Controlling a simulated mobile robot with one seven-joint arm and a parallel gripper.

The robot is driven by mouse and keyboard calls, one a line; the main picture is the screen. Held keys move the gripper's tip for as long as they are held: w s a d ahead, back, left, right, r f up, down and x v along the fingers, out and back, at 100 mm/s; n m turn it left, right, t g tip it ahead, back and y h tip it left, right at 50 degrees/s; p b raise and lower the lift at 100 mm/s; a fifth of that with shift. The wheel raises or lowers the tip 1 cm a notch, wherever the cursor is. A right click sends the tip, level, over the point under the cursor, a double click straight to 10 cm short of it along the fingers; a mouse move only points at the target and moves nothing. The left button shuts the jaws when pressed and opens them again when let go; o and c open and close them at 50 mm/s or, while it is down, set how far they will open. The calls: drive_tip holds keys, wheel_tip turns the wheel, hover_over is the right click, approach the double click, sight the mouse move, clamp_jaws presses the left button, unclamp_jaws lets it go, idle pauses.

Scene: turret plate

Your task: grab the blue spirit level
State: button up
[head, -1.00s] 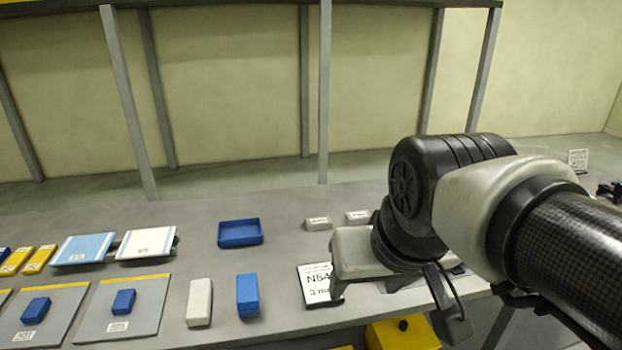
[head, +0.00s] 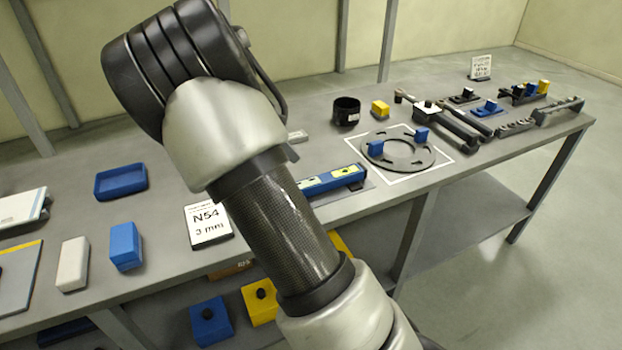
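The blue spirit level (head: 333,179) lies on a thin grey plate on the bench, near the front edge, right of my forearm in the head view. It is a blue bar with pale yellow-green windows and a dark right end. Its left end is hidden behind my arm. My arm crosses the middle of the view from the bottom right to the upper left. My gripper does not show; whether it is open or shut cannot be seen.
A ring plate (head: 398,166) with blue blocks lies in a white square right of the level. A black cup (head: 346,111) and yellow block (head: 380,109) stand behind. An N54 card (head: 208,224), blue block (head: 125,246) and blue tray (head: 121,181) are to the left.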

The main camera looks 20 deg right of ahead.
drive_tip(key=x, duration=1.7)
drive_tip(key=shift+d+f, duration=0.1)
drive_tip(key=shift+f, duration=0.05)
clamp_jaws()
